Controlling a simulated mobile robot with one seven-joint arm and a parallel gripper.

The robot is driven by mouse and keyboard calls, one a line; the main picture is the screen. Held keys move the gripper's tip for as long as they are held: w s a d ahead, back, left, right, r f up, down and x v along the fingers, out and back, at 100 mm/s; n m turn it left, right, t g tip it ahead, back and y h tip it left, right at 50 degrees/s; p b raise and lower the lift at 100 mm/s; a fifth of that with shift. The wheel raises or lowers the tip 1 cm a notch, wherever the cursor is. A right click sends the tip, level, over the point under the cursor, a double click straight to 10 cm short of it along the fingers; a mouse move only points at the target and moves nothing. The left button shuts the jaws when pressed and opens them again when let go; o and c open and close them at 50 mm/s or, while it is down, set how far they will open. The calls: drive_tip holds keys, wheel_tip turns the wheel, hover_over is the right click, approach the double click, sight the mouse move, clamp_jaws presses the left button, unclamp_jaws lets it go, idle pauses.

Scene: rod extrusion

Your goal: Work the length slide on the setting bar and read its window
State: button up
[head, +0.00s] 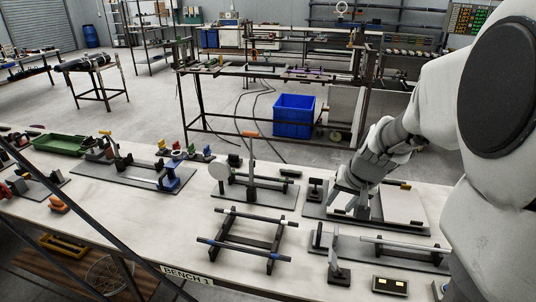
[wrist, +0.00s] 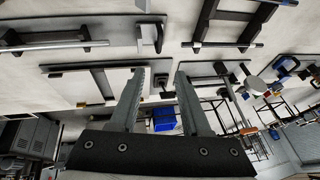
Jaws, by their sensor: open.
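My gripper (head: 346,190) is at the right of the bench, over a dark base plate with a pale flat panel (head: 404,205). In the wrist view its two fingers (wrist: 162,90) are apart with nothing between them. In front lies a grey plate carrying a long silver bar (head: 405,249) on dark supports, perhaps the setting bar; a bar on a dark holder also shows in the wrist view (wrist: 55,45). An upright pale plate (head: 334,246) stands at its left. I cannot make out the slide or its window.
A dark frame with two crosswise rods (head: 245,243) stands left of the bar. Behind it is a fixture with an orange-topped lever (head: 251,150). Coloured fixtures (head: 170,172) and a green tray (head: 60,145) are further left. Bare bench (head: 150,215) lies at the front left.

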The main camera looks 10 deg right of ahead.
sight(320, 228)
drive_tip(key=b+x, duration=0.1)
drive_tip(key=x, duration=1.6)
drive_tip(key=shift+w+f, duration=0.15)
drive_tip(key=shift+f, duration=0.1)
clamp_jaws()
